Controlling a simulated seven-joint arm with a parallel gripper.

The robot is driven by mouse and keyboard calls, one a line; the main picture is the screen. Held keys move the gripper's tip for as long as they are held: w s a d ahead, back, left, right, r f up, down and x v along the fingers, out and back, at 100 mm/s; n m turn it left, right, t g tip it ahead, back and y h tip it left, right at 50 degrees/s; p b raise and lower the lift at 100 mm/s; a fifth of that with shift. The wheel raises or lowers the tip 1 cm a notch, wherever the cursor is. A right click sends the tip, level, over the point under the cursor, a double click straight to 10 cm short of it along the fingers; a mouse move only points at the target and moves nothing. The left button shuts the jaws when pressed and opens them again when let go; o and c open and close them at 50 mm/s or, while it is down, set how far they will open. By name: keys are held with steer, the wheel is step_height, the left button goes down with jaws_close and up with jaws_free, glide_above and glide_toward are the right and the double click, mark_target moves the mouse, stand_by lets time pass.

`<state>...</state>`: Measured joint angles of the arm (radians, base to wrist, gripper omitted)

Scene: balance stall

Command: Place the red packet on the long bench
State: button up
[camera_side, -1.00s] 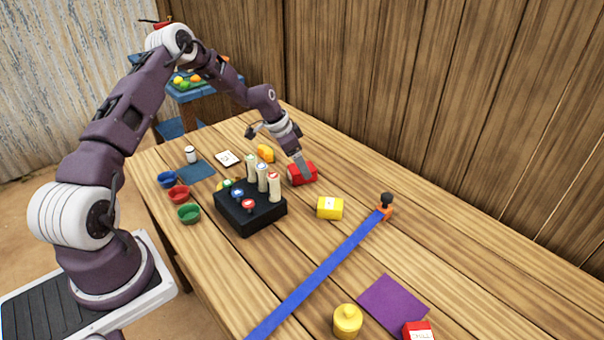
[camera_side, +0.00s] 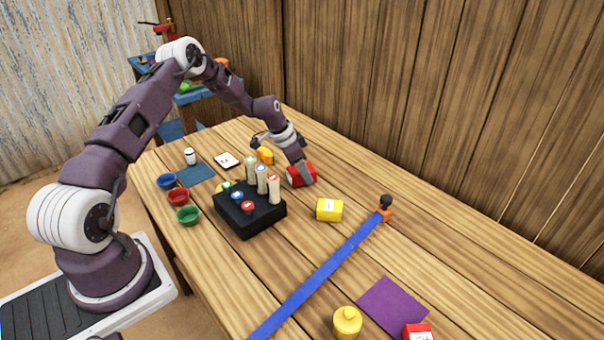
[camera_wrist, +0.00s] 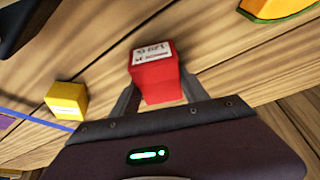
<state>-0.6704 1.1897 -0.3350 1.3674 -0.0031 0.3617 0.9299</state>
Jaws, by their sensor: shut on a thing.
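The red packet (camera_side: 297,178), a small box with a white label, is held in my gripper (camera_side: 304,170) at the far part of the long wooden bench (camera_side: 440,250). In the wrist view the red packet (camera_wrist: 155,80) sits between the two fingers of my gripper (camera_wrist: 159,90), which are shut on its sides. The packet is slightly tilted in the side view. I cannot tell whether its underside touches the bench or hangs just above it.
A black block (camera_side: 250,212) with upright pegs stands left of the packet. A yellow packet (camera_side: 329,210) and blue strip (camera_side: 325,273) lie nearer the camera. An orange-yellow item (camera_side: 265,155) is behind. Another red box (camera_side: 418,332) is at the front. Bare wood lies right of the packet.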

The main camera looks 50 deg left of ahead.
step_height(320, 180, up, 10)
steer(key=shift+f, duration=0.1)
steer(key=shift+d+r, duration=0.25)
steer(key=shift+d, duration=0.1)
steer(key=s+d+r+n+g+y, duration=0.1)
steer(key=s+d+r+n+g, duration=0.25)
steer(key=s+d, duration=0.35)
steer(key=s+d+r+n+g, duration=0.2)
steer(key=s+d+g, duration=0.25)
steer(key=d, duration=0.45)
steer(key=n+t+h, duration=0.9)
steer(key=n+h, duration=0.3)
steer(key=n, duration=0.9)
glide_above(413, 266)
steer(key=shift+f, duration=3.1)
step_height(413, 266, down, 10)
steer(key=shift+r, duration=0.15)
